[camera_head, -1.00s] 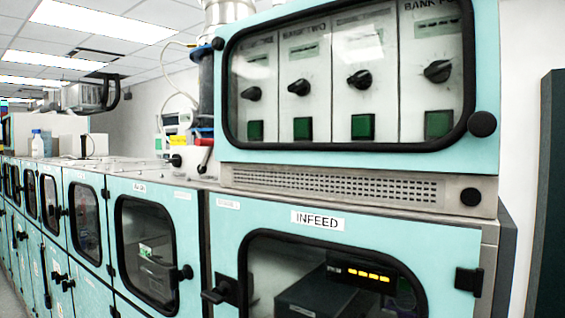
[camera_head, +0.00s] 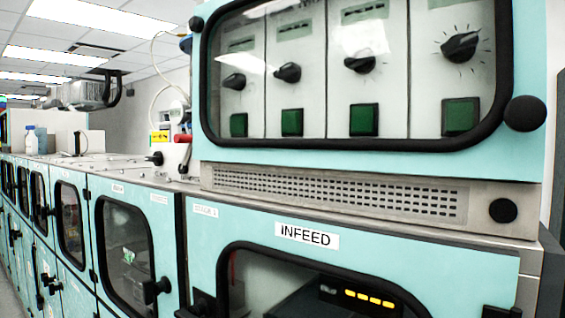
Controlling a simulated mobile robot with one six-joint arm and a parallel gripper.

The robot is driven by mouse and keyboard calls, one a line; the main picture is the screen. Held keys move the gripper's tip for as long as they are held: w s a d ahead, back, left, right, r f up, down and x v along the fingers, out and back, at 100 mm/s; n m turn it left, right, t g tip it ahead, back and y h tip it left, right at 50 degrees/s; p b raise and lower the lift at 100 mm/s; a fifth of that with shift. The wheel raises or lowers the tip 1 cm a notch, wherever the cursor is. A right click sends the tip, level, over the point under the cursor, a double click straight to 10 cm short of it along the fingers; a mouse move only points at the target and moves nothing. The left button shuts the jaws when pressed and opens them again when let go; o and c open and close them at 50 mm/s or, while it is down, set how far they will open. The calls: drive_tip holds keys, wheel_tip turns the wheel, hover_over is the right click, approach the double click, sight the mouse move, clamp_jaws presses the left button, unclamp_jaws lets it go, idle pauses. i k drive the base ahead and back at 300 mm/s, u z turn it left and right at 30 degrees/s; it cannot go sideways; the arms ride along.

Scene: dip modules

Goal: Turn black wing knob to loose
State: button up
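Several black knobs show in the head view, and I cannot tell which one is the wing knob. Dark pointer knobs, the rightmost (camera_head: 460,47) with tick marks around it, sit behind the window of the upper teal cabinet. A round black knob (camera_head: 525,113) is at that window's lower right corner. Another round black knob (camera_head: 503,210) is on the grey vent strip. A black latch handle (camera_head: 152,289) is on the door left of the INFEED door. The INFEED door's own handle (camera_head: 200,303) is partly cut off at the bottom edge. My gripper is not in view.
The INFEED door (camera_head: 400,238) has a dark window with a lit amber display (camera_head: 369,298). A row of teal cabinets runs away to the left, with a bottle (camera_head: 31,140) on top. Free floor shows only at the lower left edge.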

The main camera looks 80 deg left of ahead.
sight(157, 158)
drive_tip(key=z, duration=0.1)
drive_tip(key=k, duration=1.75)
drive_tip(key=u, duration=2.55)
drive_tip(key=i, duration=0.6)
